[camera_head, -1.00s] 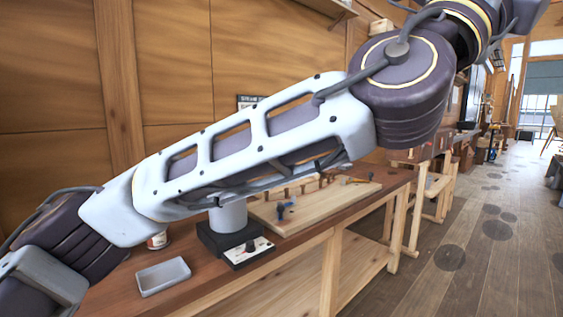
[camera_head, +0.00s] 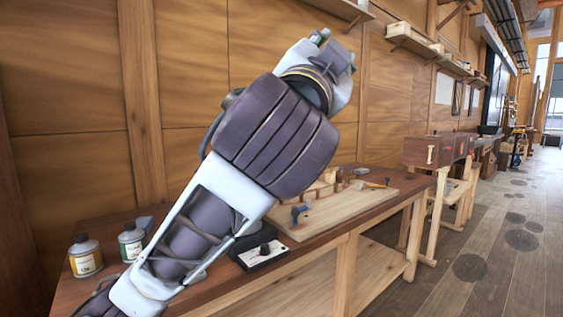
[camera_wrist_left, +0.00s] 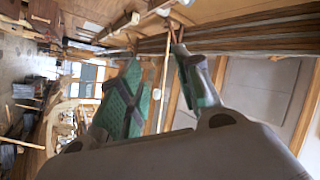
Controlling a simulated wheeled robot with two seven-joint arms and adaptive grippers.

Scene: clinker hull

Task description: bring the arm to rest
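My left arm crosses the head view from the lower left up to the upper middle, in front of the bench. Its wrist end (camera_head: 325,70) is high before the wood-panelled wall, above the bench. The fingers cannot be made out there. In the left wrist view my left gripper (camera_wrist_left: 155,60) has its two green-padded fingers apart, with only distant room showing between them. It holds nothing that I can see. My right gripper is in neither view.
The wooden bench (camera_head: 375,205) carries a pale board (camera_head: 330,215) with small tools and blocks, a black-and-white box (camera_head: 263,255), and two jars, one yellow-labelled (camera_head: 86,258), one green-labelled (camera_head: 132,243). A wall shelf (camera_head: 425,48) is at upper right. The floor (camera_head: 500,250) at right is clear.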

